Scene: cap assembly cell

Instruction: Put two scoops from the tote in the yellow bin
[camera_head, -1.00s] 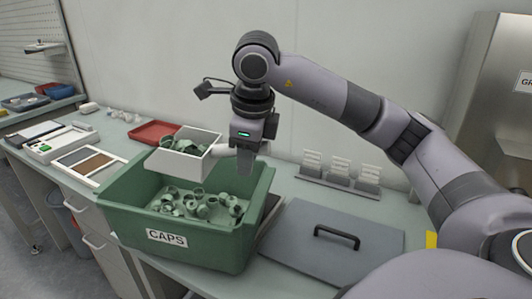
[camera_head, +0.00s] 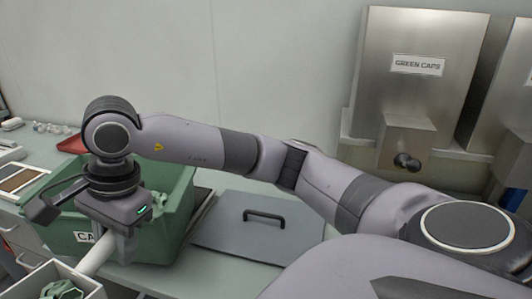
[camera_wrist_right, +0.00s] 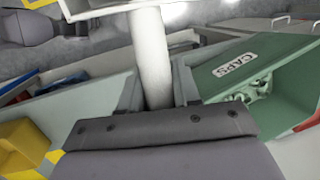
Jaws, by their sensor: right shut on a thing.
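The white scoop (camera_head: 60,280) is at the lower left of the head view, with green caps (camera_head: 62,291) in it. My right gripper (camera_head: 118,228) is shut on its pale handle (camera_head: 97,256). The handle also shows in the right wrist view (camera_wrist_right: 150,60). The scoop is in front of the green tote (camera_head: 170,235) labelled CAPS, which the arm partly hides. The tote shows in the wrist view (camera_wrist_right: 215,75) with caps (camera_wrist_right: 255,95) inside. A yellow object (camera_wrist_right: 22,145), perhaps the yellow bin, is cut off at the wrist view's left. My left gripper is out of view.
A grey lid (camera_head: 240,235) with a black handle lies right of the tote. A steel dispenser (camera_head: 410,85) labelled GREEN CAPS stands at the back right. A red tray (camera_head: 73,144) is at the far left.

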